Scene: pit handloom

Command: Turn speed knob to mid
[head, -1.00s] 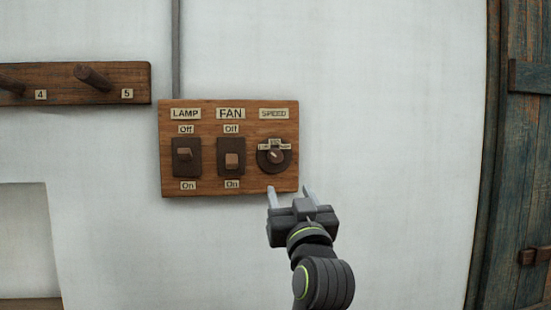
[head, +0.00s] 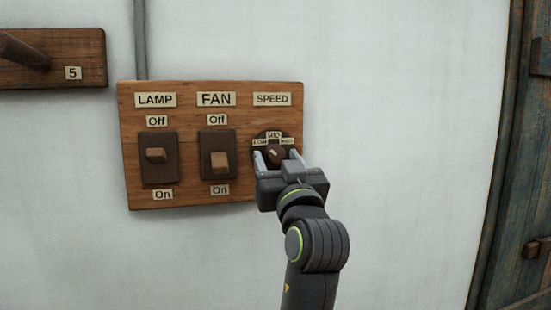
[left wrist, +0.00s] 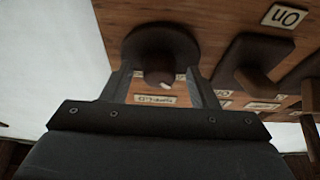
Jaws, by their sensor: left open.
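The speed knob (head: 276,154) is a round dark brown knob with a pale pointer mark, under the SPEED label (head: 272,99) on a wooden switch board (head: 236,180). In the head view its pointer mark leans toward the upper left. My left gripper (head: 277,161) is open, with one finger on each side of the knob. The left wrist view shows the knob (left wrist: 158,66) between the two spread fingers. I cannot tell whether the fingers touch it. The gripper hides the lower part of the dial. My right gripper is not in view.
The lamp switch (head: 157,156) and fan switch (head: 219,160) sit left of the knob on the same board. A peg rail (head: 75,45) is at the upper left. A wooden door (head: 510,180) stands at the right. The white wall between is bare.

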